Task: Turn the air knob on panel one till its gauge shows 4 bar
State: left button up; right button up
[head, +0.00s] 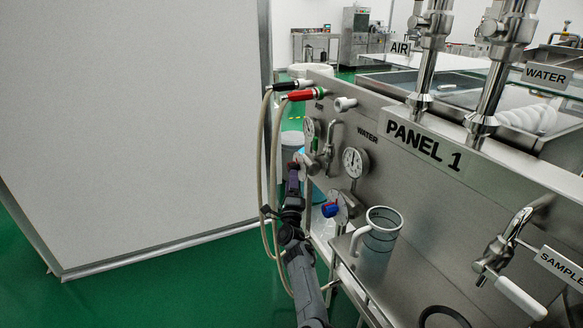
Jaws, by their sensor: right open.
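Panel one (421,137) is a steel front labelled PANEL 1, running from the middle to the right. The air gauge (310,131) is a small white dial near its left end, seen at a steep angle; its reading is too small to tell. The air knob (309,163) seems to be the pale round part just below that gauge, partly hidden by my right gripper. My right gripper (296,168) is open and is at the knob; I cannot tell whether it touches it. My left gripper is not in view.
A water gauge (355,162) and a blue knob (330,210) sit right of my right arm. Hoses (258,150) with black and red connectors hang beside the arm. A white partition (130,120) fills the left.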

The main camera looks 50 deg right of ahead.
jog(key=shift+p+v, duration=0.9)
jog(key=shift+v, duration=1.4)
